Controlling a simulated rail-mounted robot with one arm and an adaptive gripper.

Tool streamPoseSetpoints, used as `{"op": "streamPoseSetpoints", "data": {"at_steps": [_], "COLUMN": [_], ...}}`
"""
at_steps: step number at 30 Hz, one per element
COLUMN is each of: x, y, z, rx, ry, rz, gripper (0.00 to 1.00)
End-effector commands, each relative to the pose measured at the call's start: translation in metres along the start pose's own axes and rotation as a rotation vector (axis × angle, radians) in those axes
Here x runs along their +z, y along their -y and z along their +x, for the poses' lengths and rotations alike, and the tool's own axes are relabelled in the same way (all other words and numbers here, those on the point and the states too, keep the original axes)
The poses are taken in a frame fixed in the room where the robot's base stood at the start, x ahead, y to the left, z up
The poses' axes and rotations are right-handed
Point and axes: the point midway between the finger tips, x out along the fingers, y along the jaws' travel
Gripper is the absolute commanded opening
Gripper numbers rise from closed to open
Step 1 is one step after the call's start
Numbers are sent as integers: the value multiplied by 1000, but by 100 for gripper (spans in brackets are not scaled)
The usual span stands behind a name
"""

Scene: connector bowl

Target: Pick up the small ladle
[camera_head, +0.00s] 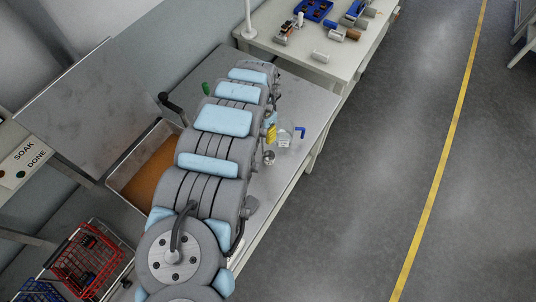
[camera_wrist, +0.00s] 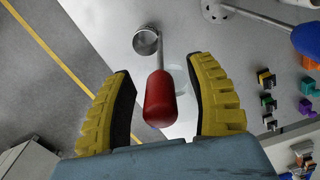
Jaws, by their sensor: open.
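A small ladle with a red handle (camera_wrist: 160,98) and a small round metal cup (camera_wrist: 146,41) shows in the wrist view. My gripper (camera_wrist: 159,72) is open, with one yellow finger on each side of the red handle. Neither finger appears to touch the handle. In the head view a small metal cup (camera_head: 269,157), likely the same ladle's, shows beside my arm. My arm covers much of the bench there, and a small yellow part (camera_head: 271,133) shows at its edge.
A second tool with a blue handle (camera_wrist: 306,40) is at the wrist view's upper right, near several small coloured blocks (camera_wrist: 308,87). A clear container (camera_head: 284,140) stands on the metal bench (camera_head: 312,103). A tank with brownish contents (camera_head: 150,170) and a red basket (camera_head: 85,262) are left.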

Motion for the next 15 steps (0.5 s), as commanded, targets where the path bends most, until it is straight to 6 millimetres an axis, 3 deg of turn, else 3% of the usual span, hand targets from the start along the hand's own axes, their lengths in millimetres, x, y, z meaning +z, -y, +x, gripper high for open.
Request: {"op": "streamPoseSetpoints", "data": {"at_steps": [11,15], "x": [0,0], "y": [0,0], "z": [4,4], "rx": [-2,-1], "ry": [1,1], "rz": [1,1], "gripper": [56,16]}}
